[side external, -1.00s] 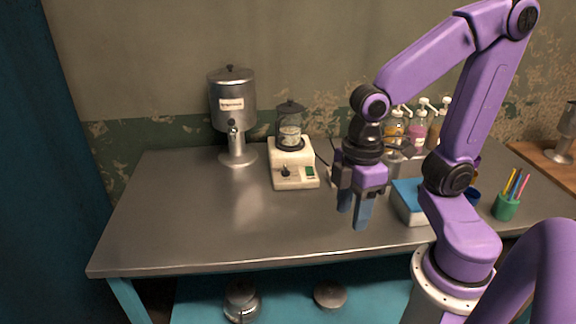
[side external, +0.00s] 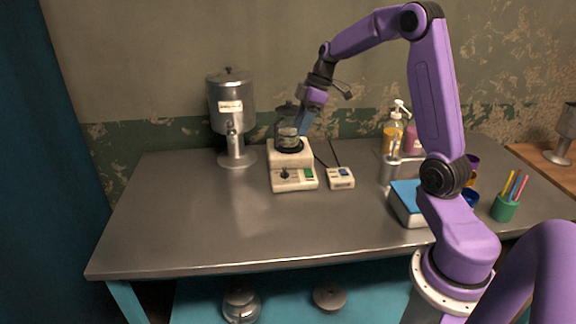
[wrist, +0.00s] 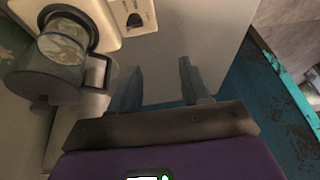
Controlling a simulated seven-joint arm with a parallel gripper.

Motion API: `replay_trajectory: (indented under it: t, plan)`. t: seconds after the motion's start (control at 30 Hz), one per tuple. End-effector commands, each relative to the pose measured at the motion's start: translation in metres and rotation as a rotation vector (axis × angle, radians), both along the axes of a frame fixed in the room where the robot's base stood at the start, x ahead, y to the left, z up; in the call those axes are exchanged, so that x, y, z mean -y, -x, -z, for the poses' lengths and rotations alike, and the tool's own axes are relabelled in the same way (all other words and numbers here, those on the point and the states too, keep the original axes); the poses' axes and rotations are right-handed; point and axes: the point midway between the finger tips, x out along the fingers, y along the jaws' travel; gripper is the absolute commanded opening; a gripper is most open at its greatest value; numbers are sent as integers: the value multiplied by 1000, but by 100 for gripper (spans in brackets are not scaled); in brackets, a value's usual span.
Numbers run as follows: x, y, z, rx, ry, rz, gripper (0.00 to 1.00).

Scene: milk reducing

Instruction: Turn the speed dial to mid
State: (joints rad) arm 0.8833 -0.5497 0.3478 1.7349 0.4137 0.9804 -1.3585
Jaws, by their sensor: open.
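The blender (side external: 291,155) has a cream base with a front panel that carries a black speed dial (side external: 285,174) at the left and a green switch (side external: 309,174) at the right. My gripper (side external: 302,126) is beside the upper right of the blender jar (side external: 287,130), above and behind the dial. In the wrist view my gripper (wrist: 156,75) is open and empty. Whether it touches the jar is unclear.
A metal dispenser (side external: 232,110) stands left of the blender. A small cream box (side external: 340,178) sits to its right. Pump bottles (side external: 393,135), a blue-topped box (side external: 406,196) and a green pen cup (side external: 505,207) are further right. The front left of the table is clear.

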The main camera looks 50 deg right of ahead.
Motion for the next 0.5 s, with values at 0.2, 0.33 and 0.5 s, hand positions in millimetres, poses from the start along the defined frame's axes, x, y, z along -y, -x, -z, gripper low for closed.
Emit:
replay_trajectory:
  t: [0.2,0.33,0.5]
  plan:
    - [48,-7,3,46,0,29,47]
    - [51,-9,8,51,0,27,47]
    - [44,-14,28,47,-1,27,47]
